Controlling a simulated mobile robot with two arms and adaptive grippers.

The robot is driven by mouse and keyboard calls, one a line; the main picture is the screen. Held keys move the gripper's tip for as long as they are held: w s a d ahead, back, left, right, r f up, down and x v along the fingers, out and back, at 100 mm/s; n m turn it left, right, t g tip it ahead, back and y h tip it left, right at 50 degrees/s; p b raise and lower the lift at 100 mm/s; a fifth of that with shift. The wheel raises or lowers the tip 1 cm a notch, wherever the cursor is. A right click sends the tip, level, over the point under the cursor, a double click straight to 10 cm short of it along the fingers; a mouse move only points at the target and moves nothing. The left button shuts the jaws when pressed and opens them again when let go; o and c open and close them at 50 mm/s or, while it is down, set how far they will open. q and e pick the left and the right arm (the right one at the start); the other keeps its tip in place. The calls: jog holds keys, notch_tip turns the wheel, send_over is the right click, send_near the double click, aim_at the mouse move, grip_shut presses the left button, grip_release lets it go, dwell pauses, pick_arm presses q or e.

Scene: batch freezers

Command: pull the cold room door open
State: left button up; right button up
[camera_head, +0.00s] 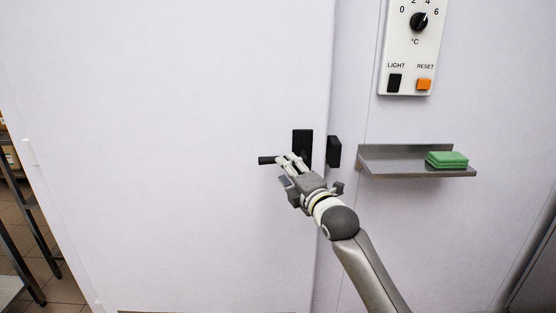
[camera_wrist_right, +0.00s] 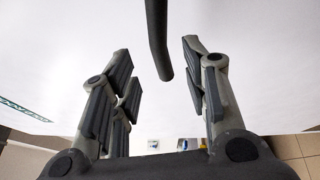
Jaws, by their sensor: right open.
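The cold room door (camera_head: 180,160) is a large white panel filling the left and middle of the head view. Its right edge meets the wall and it looks shut. A black handle (camera_head: 267,160) sticks out to the left from a dark plate (camera_head: 302,140) near that edge. My right gripper (camera_head: 286,164) is at the handle, and its fingers overlap the handle and plate in the head view. In the right wrist view the handle (camera_wrist_right: 158,40) hangs between the open fingers (camera_wrist_right: 160,85), with gaps on both sides. My left gripper is out of view.
A black block (camera_head: 334,151) sits on the wall beside the door edge. To the right, a metal shelf (camera_head: 400,172) holds green pads (camera_head: 447,159) below a control panel (camera_head: 408,60). A metal rack (camera_head: 22,235) stands at far left beyond the door.

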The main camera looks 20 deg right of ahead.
jog(key=shift+w+a+r, duration=0.1)
jog(key=shift+w+a, duration=0.15)
jog(key=shift+w, duration=1.4)
jog(key=shift+w+a, duration=0.2)
jog(key=shift+w, duration=1.4)
